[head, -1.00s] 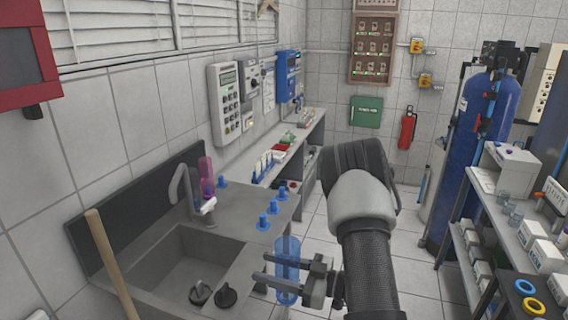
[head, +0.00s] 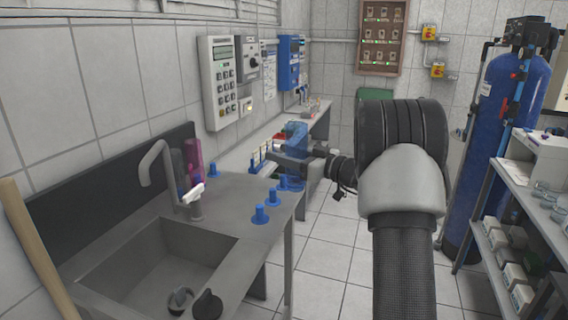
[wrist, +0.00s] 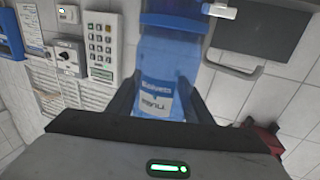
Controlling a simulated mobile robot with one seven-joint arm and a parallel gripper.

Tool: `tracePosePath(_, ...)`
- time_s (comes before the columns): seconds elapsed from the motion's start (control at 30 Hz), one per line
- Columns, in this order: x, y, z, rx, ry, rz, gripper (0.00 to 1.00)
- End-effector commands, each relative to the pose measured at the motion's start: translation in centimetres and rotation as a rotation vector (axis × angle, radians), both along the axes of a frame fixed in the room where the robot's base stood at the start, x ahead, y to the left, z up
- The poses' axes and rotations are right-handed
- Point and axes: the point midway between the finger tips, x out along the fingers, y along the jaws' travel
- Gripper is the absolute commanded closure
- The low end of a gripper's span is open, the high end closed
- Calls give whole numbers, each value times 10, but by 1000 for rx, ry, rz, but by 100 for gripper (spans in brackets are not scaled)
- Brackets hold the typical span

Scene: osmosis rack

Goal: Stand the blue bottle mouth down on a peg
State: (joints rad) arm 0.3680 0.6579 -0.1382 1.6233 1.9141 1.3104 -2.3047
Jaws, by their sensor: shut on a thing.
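My gripper (head: 284,158) is shut on the blue bottle (head: 296,133), a clear blue cylinder. It holds the bottle roughly upright above the far end of the sink counter, beyond the blue pegs. In the wrist view the bottle (wrist: 165,70) lies between the two fingers, with a printed label near them; which end is the mouth I cannot tell. Blue pegs stand on the counter's right side: a near one (head: 260,214), a middle one (head: 273,197) and a far one (head: 284,182), partly below the bottle. Another blue peg (head: 214,170) stands near the back wall.
A pink bottle (head: 193,152) stands behind the faucet (head: 147,165), with a darker purple-blue one beside it. The sink basin (head: 160,265) is at the near left. A side bench with a small rack runs behind. A stocked shelf (head: 520,240) is at the right; the floor between is clear.

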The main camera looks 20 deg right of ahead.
Motion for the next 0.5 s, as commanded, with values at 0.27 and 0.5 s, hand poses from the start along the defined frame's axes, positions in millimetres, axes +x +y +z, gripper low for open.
tracePosePath(0.27,12,19,-6,1,2,4,76)
tracePosePath(0.5,24,35,-14,0,1,4,76)
